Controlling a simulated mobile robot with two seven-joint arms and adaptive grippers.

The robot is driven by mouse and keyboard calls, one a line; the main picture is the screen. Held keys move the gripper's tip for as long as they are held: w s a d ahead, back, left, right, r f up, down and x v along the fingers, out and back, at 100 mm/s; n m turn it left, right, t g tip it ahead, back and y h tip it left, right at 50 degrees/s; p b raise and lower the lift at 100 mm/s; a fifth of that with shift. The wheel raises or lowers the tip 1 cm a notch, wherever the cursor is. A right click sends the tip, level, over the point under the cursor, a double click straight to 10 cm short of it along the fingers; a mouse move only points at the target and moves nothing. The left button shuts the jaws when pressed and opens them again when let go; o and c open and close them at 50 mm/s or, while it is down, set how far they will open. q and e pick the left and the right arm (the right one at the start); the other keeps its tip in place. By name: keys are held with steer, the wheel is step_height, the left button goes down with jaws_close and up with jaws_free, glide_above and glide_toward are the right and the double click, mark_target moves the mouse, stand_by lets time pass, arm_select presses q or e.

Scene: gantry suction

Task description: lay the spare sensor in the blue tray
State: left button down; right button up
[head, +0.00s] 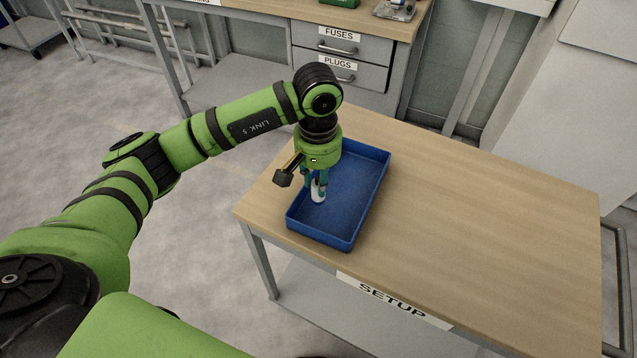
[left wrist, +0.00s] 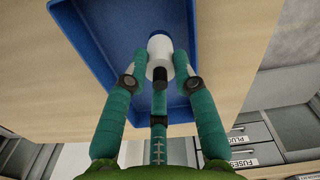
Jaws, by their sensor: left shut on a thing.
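The blue tray (head: 362,190) lies on the wooden table labelled SETUP, near its left end. My left gripper (head: 317,190) points down over the left part of the tray and is shut on a small white cylindrical sensor (head: 318,196). In the left wrist view the white sensor (left wrist: 158,55) is between the green fingers (left wrist: 158,72), with the tray (left wrist: 110,30) behind it. I cannot tell whether the sensor touches the tray floor. The tray otherwise looks empty. My right gripper is not in view.
The table top (head: 480,210) is bare to the right of the tray. Behind stands another bench with grey drawers (head: 340,58) labelled FUSES and PLUGS, with a green object (head: 340,2) on top.

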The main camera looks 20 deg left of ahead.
mark_target(316, 200)
arm_select(q)
step_height(316, 200, down, 2)
steer(key=shift+f+p, duration=0.2)
steer(key=shift+p, duration=0.15)
steer(key=shift+f, duration=0.3)
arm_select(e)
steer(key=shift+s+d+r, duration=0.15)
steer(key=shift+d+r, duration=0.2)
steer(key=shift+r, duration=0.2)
arm_select(q)
steer(key=shift+f, duration=0.2)
steer(key=c, duration=1)
jaws_free()
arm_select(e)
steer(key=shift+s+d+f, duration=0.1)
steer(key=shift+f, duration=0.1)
